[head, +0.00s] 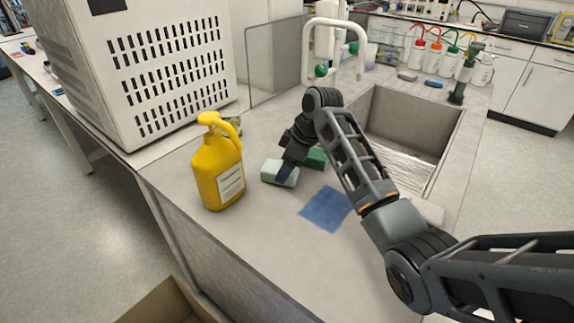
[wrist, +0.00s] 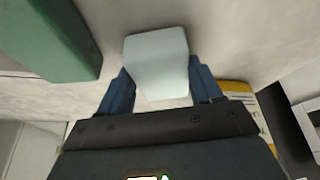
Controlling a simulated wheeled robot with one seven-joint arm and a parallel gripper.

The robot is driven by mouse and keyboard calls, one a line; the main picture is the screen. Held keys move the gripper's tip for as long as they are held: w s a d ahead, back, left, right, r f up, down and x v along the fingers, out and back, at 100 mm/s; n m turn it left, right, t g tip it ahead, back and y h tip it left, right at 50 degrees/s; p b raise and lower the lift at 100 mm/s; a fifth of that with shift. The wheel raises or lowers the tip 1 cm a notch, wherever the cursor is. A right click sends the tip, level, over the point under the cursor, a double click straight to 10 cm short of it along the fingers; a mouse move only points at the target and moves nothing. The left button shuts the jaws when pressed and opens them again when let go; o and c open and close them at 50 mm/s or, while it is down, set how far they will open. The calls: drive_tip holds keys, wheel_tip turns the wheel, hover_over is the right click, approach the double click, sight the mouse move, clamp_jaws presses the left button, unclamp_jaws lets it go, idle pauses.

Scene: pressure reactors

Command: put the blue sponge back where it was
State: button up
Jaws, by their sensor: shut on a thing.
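A pale blue block-shaped sponge (head: 279,173) is at the middle of the counter in the head view, right of the yellow bottle. My gripper (head: 286,172) points down at it. In the wrist view the pale sponge (wrist: 157,62) sits between the two blue fingers of my gripper (wrist: 160,88), which is shut on it. I cannot tell whether the sponge touches the counter. A darker blue flat sponge or block (head: 433,83) lies behind the sink, away from my gripper.
A green sponge (head: 315,157) lies close behind my gripper; it also shows in the wrist view (wrist: 50,38). A yellow bottle (head: 218,168) stands to the left. A flat blue cloth (head: 326,207) lies in front. The sink (head: 408,125) is to the right.

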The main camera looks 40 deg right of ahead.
drive_tip(key=shift+f, duration=0.1)
drive_tip(key=o, duration=1.1)
drive_tip(key=v, duration=1.2)
drive_tip(key=shift+b, duration=0.3)
